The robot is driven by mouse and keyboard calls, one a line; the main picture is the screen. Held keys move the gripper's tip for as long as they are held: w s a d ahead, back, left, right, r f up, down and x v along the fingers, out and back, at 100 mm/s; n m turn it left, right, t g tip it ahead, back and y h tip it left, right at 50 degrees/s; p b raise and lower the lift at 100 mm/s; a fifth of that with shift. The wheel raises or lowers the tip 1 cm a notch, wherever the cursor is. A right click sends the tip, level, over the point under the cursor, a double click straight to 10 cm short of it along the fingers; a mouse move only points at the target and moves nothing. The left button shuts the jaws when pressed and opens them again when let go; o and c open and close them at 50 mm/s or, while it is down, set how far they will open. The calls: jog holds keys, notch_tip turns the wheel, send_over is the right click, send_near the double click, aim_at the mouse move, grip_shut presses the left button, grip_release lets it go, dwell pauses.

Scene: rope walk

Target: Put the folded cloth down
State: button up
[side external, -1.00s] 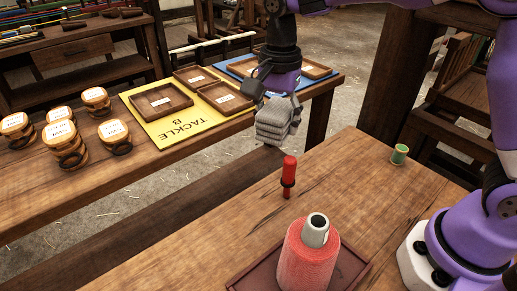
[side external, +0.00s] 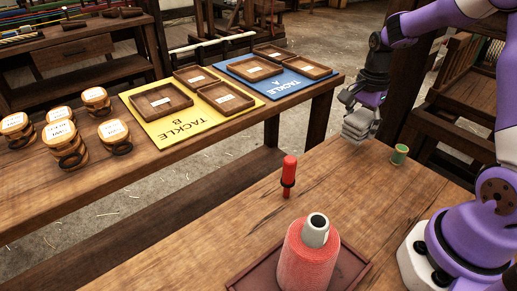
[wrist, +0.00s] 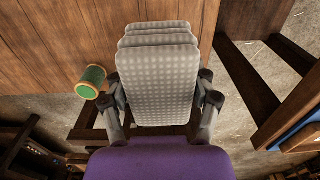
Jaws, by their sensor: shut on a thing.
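The folded cloth (side external: 358,125) is grey with a light dotted pattern and several stacked folds. My gripper (side external: 362,104) is shut on it, near the far edge of the near wooden table (side external: 225,245). In the wrist view, the cloth (wrist: 158,75) fills the space between the two dark fingers of my gripper (wrist: 161,105). I cannot tell whether the cloth's underside touches the tabletop.
A green spool (side external: 399,154) stands on the near table just right of the cloth; it also shows in the wrist view (wrist: 90,82). A red-handled tool (side external: 289,177) stands upright. A red thread cone (side external: 306,256) sits on a tray (side external: 352,268). Bare tabletop lies between them.

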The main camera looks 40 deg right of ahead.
aim_at(353, 148)
jog(key=shift+d+f, duration=0.1)
jog(key=shift+f, duration=1.95)
jog(key=shift+f, duration=0.1)
jog(key=o, duration=1.2)
notch_tip(353, 148, up, 12)
jog(key=s+a+r+n+t, duration=0.2)
jog(key=s+a+n, duration=0.2)
jog(key=a+n, duration=0.3)
jog(key=s+a+r+n+t, duration=0.2)
jog(key=s+a+n+t, duration=0.1)
jog(key=a+n, duration=0.5)
jog(key=s+n, duration=0.1)
jog(key=n, duration=0.2)
jog(key=shift+s+a+r+t, duration=0.2)
jog(key=shift+s+r+t, duration=0.1)
jog(key=shift+r, duration=0.05)
